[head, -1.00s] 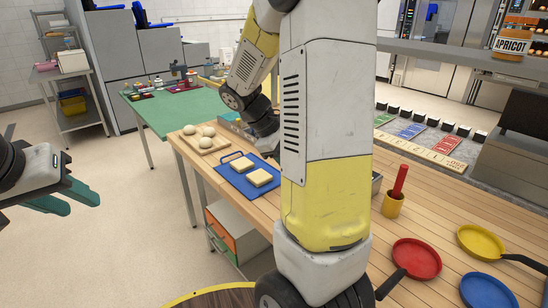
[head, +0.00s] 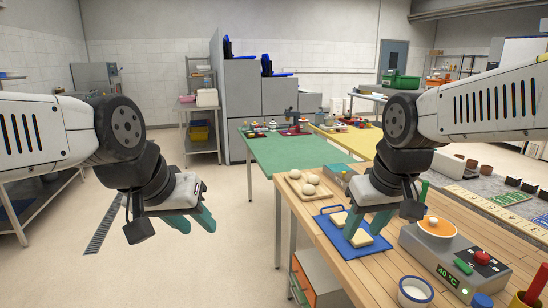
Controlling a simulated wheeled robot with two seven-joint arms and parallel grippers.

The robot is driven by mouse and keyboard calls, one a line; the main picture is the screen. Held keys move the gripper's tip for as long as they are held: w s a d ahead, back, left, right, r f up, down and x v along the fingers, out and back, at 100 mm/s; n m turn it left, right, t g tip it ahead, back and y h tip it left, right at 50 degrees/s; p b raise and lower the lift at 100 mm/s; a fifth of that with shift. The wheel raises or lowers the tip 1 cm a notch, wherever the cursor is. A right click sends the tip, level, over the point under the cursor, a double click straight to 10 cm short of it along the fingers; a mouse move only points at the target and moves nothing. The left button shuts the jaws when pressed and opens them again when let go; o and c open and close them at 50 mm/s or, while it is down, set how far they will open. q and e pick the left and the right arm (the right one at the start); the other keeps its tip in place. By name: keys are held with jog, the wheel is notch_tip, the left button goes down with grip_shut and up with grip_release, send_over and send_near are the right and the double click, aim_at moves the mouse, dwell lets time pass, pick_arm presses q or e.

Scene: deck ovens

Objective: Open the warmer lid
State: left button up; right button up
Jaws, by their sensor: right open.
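The warmer (head: 433,262) is a grey box with a green 40 °C display, on the right part of the wooden counter. My left gripper (head: 190,218) hangs over the floor on the left, far from the warmer.
A blue board (head: 333,229) with pale slabs and a wooden board (head: 297,185) with several dough balls lie on the counter. A blue-rimmed bowl (head: 414,292) stands before the warmer. A green table (head: 283,152) stands behind. Floor at left is clear.

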jog(key=a+r, duration=0.1)
jog(key=s+a+m+t+y, duration=0.1)
jog(key=s+a+r+t, duration=0.1)
jog(key=shift+s+a+r, duration=0.2)
jog(key=shift+a+r, duration=0.1)
jog(key=shift+r, duration=0.05)
jog(key=n+g+h, duration=0.8)
jog(key=n+h, duration=0.8)
jog(key=h, duration=0.4)
send_near(441, 226)
jog(key=d+r, duration=0.2)
jog(key=shift+s+d+r, duration=0.15)
jog(key=shift+r, duration=0.2)
jog(key=shift+d, duration=0.2)
jog(key=d, duration=0.7)
jog(key=shift+s+d, duration=0.2)
jog(key=shift+s, duration=0.1)
grip_shut()
